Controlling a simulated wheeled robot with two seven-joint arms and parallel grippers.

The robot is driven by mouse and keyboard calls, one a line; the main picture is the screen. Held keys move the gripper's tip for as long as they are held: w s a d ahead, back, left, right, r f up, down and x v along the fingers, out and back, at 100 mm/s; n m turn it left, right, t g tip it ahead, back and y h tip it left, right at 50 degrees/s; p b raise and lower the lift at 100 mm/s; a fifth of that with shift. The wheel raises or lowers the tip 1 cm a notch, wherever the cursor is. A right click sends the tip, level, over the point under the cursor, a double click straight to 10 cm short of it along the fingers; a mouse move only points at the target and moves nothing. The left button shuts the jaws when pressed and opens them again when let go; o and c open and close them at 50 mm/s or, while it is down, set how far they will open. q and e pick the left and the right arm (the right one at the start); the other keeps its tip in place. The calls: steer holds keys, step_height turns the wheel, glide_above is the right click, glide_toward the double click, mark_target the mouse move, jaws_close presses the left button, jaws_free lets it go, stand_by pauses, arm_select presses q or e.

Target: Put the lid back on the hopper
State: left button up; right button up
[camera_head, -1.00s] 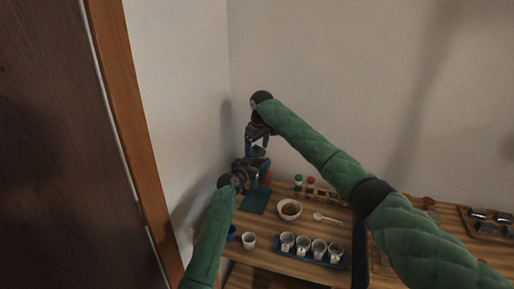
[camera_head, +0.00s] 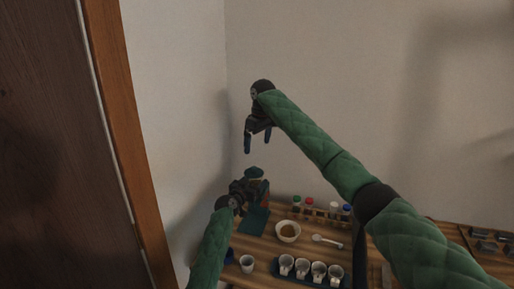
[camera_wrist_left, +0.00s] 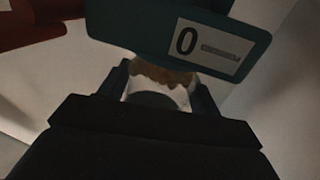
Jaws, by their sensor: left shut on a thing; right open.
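My left gripper (camera_head: 250,188) is at the grinder in the corner. In the left wrist view its fingers (camera_wrist_left: 163,90) are shut around a clear container with brown contents, which looks like the hopper (camera_wrist_left: 162,78). A teal block (camera_wrist_left: 180,35) marked "0" covers the top of that view and hides part of the container. In the head view a dark teal piece, probably the lid (camera_head: 254,172), shows above the left gripper. I cannot tell how it is seated. My right gripper (camera_head: 257,143) is open and empty, pointing down above the teal piece with a clear gap.
A teal mat (camera_head: 254,222), a bowl with brown contents (camera_head: 288,231), a white spoon (camera_head: 326,240) and a dark tray of cups (camera_head: 311,282) are on the wooden table. Capped vials (camera_head: 297,202) stand behind. Walls close off the corner.

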arm_select(q)
steer(key=o, duration=1.5)
steer(key=shift+c, duration=0.2)
steer(key=shift+s+a+f, duration=0.1)
steer(key=shift+s+a, duration=0.1)
steer(key=shift+s, duration=0.05)
steer(key=b+v, duration=0.2)
steer(key=v, duration=0.5)
